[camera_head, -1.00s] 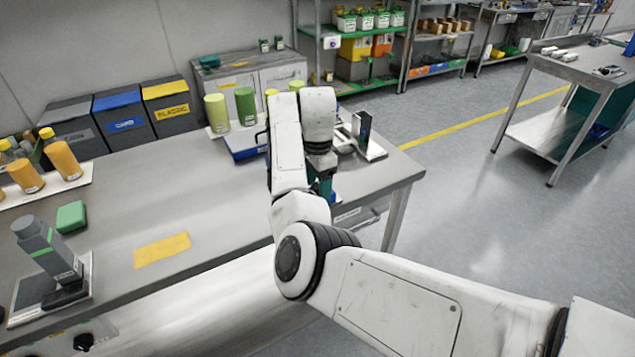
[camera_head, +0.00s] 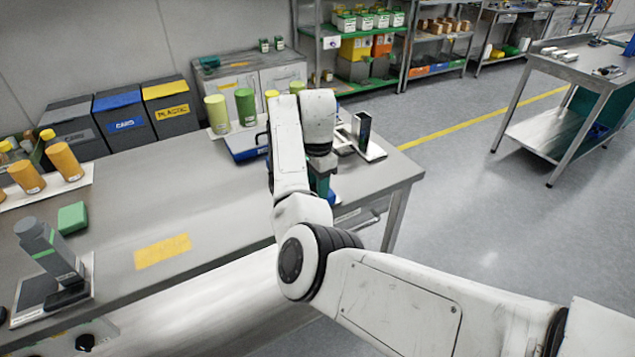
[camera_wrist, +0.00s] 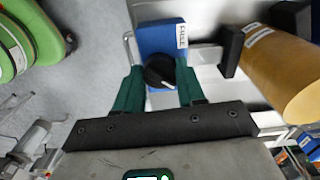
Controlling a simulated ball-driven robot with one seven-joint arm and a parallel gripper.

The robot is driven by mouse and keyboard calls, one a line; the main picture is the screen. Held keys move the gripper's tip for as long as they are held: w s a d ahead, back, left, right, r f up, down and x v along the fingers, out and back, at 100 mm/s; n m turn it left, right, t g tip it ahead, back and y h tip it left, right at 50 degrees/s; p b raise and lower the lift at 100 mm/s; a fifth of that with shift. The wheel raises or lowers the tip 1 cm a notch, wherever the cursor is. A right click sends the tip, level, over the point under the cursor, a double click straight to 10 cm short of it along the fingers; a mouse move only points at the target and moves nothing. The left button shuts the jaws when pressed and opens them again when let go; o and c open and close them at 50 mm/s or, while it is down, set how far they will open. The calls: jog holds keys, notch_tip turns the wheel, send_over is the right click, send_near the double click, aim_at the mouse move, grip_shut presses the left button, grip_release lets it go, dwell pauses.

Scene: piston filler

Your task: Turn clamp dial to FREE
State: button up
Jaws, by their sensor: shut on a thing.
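The clamp dial (camera_wrist: 158,71) is a round black knob on a blue block in the wrist view. A white label reading FREE (camera_wrist: 182,35) is on the block, up and right of the dial. A pale mark shows on the dial's lower right side, away from the label. My gripper (camera_wrist: 161,78) has its two green fingers on either side of the dial and is shut on it. In the head view, my arm largely hides the gripper at the bench's right end, and the dial cannot be made out.
A tan cylinder (camera_wrist: 284,75) lies beside a black holder right of the block in the wrist view. A green round object (camera_wrist: 25,45) is at upper left. In the head view, the bench (camera_head: 215,205) is mostly clear left of my arm, with a grey upright device (camera_head: 48,250) at far left.

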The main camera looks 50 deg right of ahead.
jog(key=n+p, duration=0.3)
jog(key=p, duration=0.1)
jog(key=shift+r+n, duration=0.25)
jog(key=shift+n, duration=0.15)
jog(key=n+p, duration=0.3)
jog(key=n, duration=0.1)
jog(key=shift+n, duration=0.3)
jog(key=n+p, duration=0.2)
jog(key=n, duration=0.2)
jog(key=shift+f+n+p, duration=0.1)
jog(key=shift+n+p, duration=0.2)
jog(key=shift+p, duration=0.05)
jog(key=shift+n+p, duration=0.75)
jog(key=shift+n, duration=1.35)
jog(key=shift+w, duration=0.1)
jog(key=o, duration=1)
jog(key=shift+f, duration=0.15)
jog(key=shift+o, duration=0.2)
notch_tip(320, 180, up, 11)
jog(key=b, duration=0.1)
